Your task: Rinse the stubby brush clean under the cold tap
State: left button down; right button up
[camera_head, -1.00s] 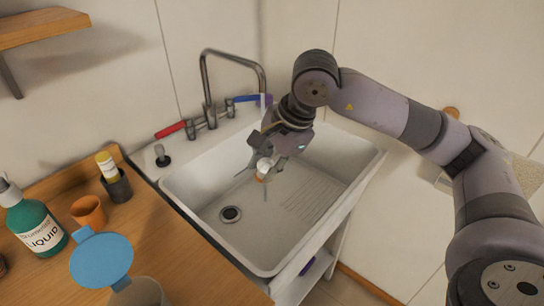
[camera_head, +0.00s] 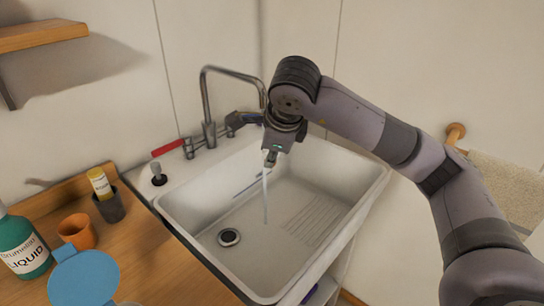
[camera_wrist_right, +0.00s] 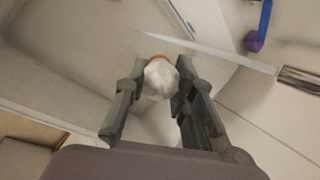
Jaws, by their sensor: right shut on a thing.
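My right gripper (camera_head: 270,158) is over the back part of the white sink, under the tap's curved spout (camera_head: 232,70). In the right wrist view its fingers are shut on a small rounded whitish thing (camera_wrist_right: 160,80) with an orange edge, seemingly the stubby brush. The gripper hides most of it in the head view. A thin stream of water (camera_head: 265,200) falls into the sink just by the gripper. In the wrist view the stream (camera_wrist_right: 205,50) passes close by the brush's orange edge; contact is unclear. The blue tap handle (camera_wrist_right: 264,20) is beside the spout. My left gripper is out of view.
The sink (camera_head: 300,255) has a drain (camera_head: 229,237) and is otherwise empty. A red tap handle (camera_head: 167,148) is at the left. The wooden counter (camera_head: 180,260) holds an orange cup (camera_head: 77,232), a green bottle (camera_head: 22,248) and a dark holder (camera_head: 110,208).

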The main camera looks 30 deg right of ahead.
jog(key=w+d+f, duration=0.2)
jog(key=w+d, duration=0.2)
jog(key=w, duration=0.5)
jog(key=shift+d+p, duration=0.15)
jog(key=shift+p, duration=0.2)
jog(key=shift+w, duration=0.1)
jog(key=shift+d, duration=0.1)
dwell(0.4)
jog(key=shift+s+d, duration=0.3)
jog(key=shift+d, duration=0.15)
jog(key=shift+a, duration=0.2)
jog(key=shift+w+a, duration=0.25)
jog(key=shift+a, duration=0.15)
